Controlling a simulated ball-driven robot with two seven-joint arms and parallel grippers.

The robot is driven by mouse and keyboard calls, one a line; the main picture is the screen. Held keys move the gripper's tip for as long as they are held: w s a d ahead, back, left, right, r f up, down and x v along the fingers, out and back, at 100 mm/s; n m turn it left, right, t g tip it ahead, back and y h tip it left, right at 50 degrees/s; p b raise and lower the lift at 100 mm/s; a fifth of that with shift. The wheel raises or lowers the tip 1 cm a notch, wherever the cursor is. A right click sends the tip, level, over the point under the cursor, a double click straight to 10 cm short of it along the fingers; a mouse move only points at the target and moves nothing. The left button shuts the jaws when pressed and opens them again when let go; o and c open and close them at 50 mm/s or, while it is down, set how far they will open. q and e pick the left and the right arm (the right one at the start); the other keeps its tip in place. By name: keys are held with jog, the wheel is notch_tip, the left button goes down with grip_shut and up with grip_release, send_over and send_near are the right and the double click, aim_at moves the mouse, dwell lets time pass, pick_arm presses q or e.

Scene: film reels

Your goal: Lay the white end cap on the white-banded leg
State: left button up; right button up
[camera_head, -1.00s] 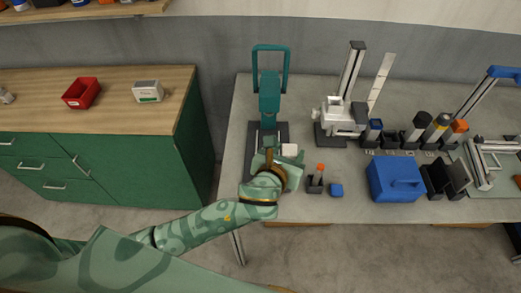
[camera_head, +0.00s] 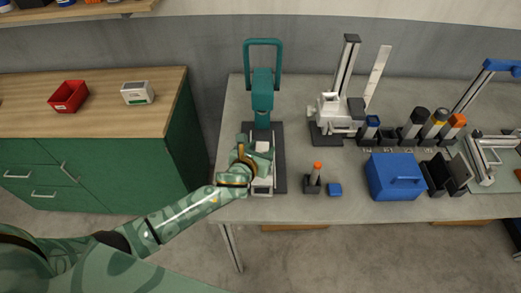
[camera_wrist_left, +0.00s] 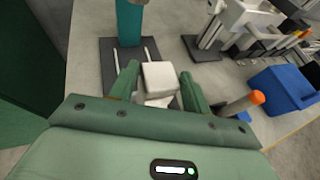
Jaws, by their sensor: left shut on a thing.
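My left gripper (camera_head: 257,150) is over the dark base plate of the teal press. In the left wrist view its two fingers (camera_wrist_left: 158,88) stand either side of a white block (camera_wrist_left: 158,76), which I take for the white end cap. The gripper is shut on it. The block also shows in the head view (camera_head: 262,147). A second pale piece shows under it in the wrist view (camera_wrist_left: 157,102); whether they touch I cannot tell. I cannot make out a white-banded leg. My right gripper is not in view.
The teal press (camera_head: 262,95) rises just behind the gripper.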

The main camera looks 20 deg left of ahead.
pick_arm(q)
jog(key=o, duration=0.6)
jog(key=shift+f, duration=0.15)
jog(key=o, duration=0.4)
jog(key=shift+c, duration=0.2)
jog(key=shift+r, duration=0.3)
jog(key=p+v, duration=0.2)
jog(key=v, duration=1)
jog(key=shift+f, duration=0.1)
